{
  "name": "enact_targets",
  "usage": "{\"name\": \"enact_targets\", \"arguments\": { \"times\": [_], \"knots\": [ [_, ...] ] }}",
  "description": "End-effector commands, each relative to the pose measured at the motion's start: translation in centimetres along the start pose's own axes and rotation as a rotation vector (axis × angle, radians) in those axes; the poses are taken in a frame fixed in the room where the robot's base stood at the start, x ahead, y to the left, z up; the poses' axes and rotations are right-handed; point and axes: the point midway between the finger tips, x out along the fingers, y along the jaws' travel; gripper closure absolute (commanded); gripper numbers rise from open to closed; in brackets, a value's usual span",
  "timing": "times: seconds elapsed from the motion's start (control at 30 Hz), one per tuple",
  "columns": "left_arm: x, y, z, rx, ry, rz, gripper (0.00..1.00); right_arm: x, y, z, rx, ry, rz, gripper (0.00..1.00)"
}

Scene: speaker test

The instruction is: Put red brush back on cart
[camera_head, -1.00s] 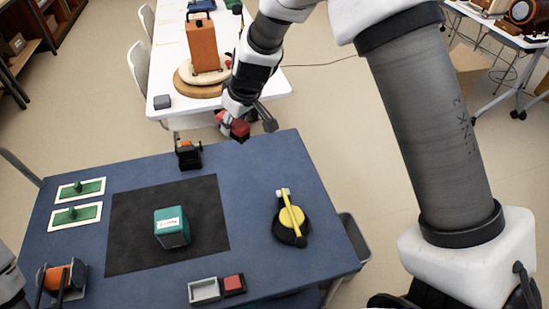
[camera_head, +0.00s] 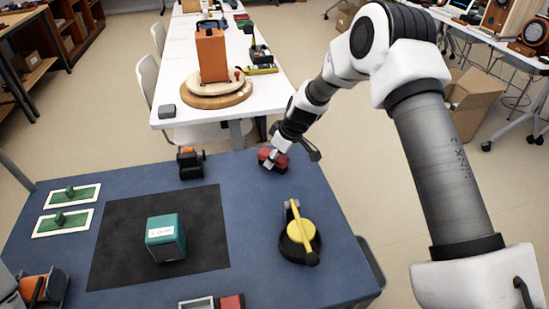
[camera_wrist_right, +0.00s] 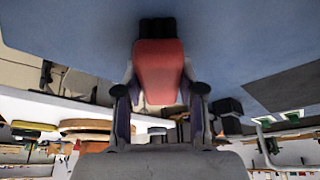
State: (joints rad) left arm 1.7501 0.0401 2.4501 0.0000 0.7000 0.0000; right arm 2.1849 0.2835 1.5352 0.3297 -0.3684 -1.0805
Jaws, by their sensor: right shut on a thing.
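The red brush (camera_head: 276,163) is a red block, with dark bristles at its far end in the right wrist view (camera_wrist_right: 158,65). My right gripper (camera_head: 283,151) is shut on it, with one finger on each side of the red body (camera_wrist_right: 159,92). In the head view the brush is at the far right edge of the blue-topped table (camera_head: 262,205), which may be the cart. The bristles point toward the blue surface; I cannot tell whether they touch it.
A black round device with a yellow bar (camera_head: 300,238) stands on the right of the blue top. A teal box (camera_head: 165,238) sits on a dark mat (camera_head: 115,225). An orange-black device (camera_head: 190,162) is left of the brush. A white table (camera_head: 185,92) stands behind.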

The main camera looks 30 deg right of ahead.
Motion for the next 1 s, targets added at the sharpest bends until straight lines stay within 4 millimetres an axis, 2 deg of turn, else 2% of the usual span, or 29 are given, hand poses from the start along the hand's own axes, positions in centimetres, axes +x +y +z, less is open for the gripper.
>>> {"name": "enact_targets", "arguments": {
  "times": [0.3,0.33,0.4,0.67,0.77,0.87,1.0],
  "knots": [
    [0.6,0.0,0.0,0.000,0.000,0.000,0.03,0.3,0.0,0.1,-0.001,0.001,0.001,0.94],
    [0.5,0.0,0.0,0.000,0.000,0.000,0.03,0.2,0.0,0.0,-0.001,0.001,0.001,0.54],
    [0.4,0.0,0.0,0.000,0.000,0.000,0.03,0.2,0.0,0.0,-0.001,0.001,0.001,0.36],
    [0.3,0.0,0.0,0.000,0.000,0.000,0.03,0.1,0.0,0.0,0.000,0.001,0.001,0.36],
    [-0.3,0.0,0.0,0.000,0.000,0.000,0.03,-0.4,0.0,-0.2,0.000,0.001,0.001,0.36],
    [-0.4,0.0,0.0,0.000,0.000,0.000,0.03,-1.7,0.1,-0.3,0.000,0.004,0.001,0.36],
    [-1.0,0.0,0.0,0.000,0.000,0.000,0.03,-5.3,0.0,-0.3,0.000,0.005,0.001,0.36]
  ]
}}
